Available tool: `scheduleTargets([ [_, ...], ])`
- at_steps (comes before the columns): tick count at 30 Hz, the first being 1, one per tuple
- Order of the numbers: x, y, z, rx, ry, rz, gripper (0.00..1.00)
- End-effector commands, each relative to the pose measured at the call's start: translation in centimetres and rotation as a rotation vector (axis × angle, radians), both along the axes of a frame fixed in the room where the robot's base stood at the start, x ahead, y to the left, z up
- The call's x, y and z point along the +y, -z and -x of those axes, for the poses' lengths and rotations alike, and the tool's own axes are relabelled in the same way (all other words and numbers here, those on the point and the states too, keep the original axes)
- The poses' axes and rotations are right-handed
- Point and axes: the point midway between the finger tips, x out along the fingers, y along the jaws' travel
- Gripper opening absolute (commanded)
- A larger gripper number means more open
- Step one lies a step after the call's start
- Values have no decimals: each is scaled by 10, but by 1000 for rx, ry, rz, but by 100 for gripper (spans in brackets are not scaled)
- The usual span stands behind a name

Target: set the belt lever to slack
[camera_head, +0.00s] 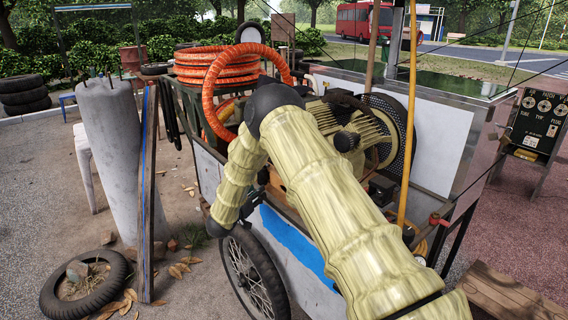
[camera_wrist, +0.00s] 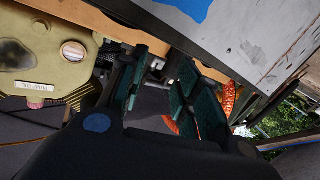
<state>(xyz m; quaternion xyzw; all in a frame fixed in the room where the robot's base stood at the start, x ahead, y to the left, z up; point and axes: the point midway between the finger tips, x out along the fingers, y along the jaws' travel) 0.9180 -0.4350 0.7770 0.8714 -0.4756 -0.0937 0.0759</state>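I cannot pick out the belt lever for certain in either view. The compressor (camera_head: 360,128), with beige fins and a dark mesh guard (camera_head: 402,118), sits in the cart behind my arm. In the wrist view its beige casing (camera_wrist: 35,50) fills the left side, with a round cap and a small label. My gripper (camera_wrist: 160,92) shows in the wrist view as two dark green padded fingers with a gap between them. It is open, and I see nothing held. It is beside the casing, below the wooden edge in the picture. My arm hides the gripper in the head view.
The cart (camera_head: 443,120) has white panels and a spoked wheel (camera_head: 246,274). A coiled orange hose (camera_head: 205,66) lies on its left end. A yellow hose (camera_head: 409,130) hangs at the right.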

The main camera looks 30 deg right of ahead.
Motion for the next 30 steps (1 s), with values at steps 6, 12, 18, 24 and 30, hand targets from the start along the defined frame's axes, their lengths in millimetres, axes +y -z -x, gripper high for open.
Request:
scheduleTargets([
  [6,-44,-76,-24,-111,249,41,33],
  [12,-59,-101,-26,-131,333,43,33],
  [18,-79,-102,-30,-132,337,44,33],
  [24,-111,-102,-37,-132,335,45,33],
  [30,-140,-101,-44,-132,334,42,33],
])
